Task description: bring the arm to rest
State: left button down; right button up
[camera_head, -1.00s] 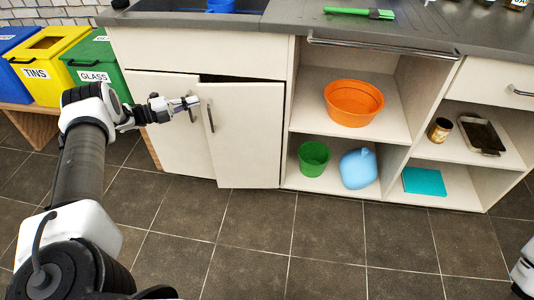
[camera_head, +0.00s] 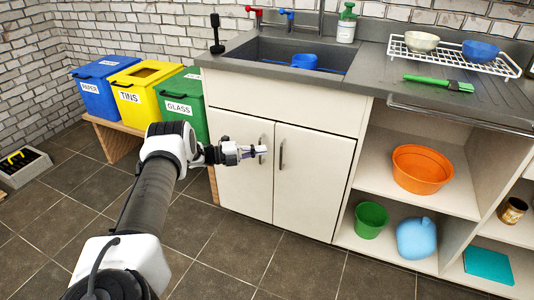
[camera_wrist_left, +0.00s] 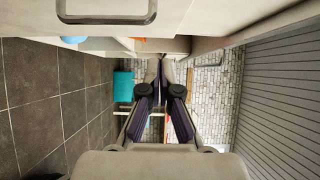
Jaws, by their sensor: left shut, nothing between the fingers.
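My left arm comes in from the left in the head view. Its gripper (camera_head: 262,150) is shut and empty, in front of the left cupboard door (camera_head: 243,175). Its tip overlaps that door's handle in the picture; I cannot tell if they touch. The right cupboard door (camera_head: 303,180), with its handle (camera_head: 281,153), looks closed. In the left wrist view the gripper fingers (camera_wrist_left: 165,80) come together with nothing visible between them. A door handle (camera_wrist_left: 105,20) shows large at the top there. My right gripper is not in view.
Blue, yellow and green bins (camera_head: 184,105) stand left of the cupboard on a wooden bench. Open shelves at right hold an orange bowl (camera_head: 421,169), green pot (camera_head: 370,219) and blue container (camera_head: 416,238). The sink (camera_head: 290,62) is above. Floor in front is free.

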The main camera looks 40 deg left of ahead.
pick_arm(q)
jog(key=s+a+b, duration=0.1)
jog(key=s+a, duration=0.4)
jog(key=a, duration=0.3)
jog(key=shift+a, duration=0.15)
jog(key=shift+s, duration=0.1)
